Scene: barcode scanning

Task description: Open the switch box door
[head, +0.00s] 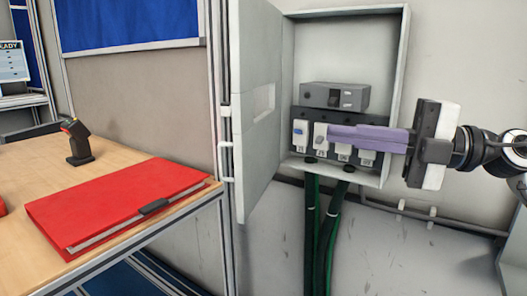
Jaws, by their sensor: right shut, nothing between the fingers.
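The grey switch box (399,60) is fixed to the wall right of the middle. Its door (258,150) is swung open to the left on its hinges, with a recessed handle slot facing the box. Inside are a grey breaker unit (320,96) with a dark switch and a dark row of white switches (301,135). My right gripper (332,137) comes in from the right. Its purple fingers are shut and empty, in front of the white switches and hiding part of them. I cannot tell if they touch the switches. The fingers are apart from the door. My left gripper is not in view.
A wooden table (125,148) at the left carries a red binder (110,205) and a barcode scanner (77,142) on a stand. A metal frame post stands beside the door. Green cables (325,225) run down below the box. A blue board hangs behind.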

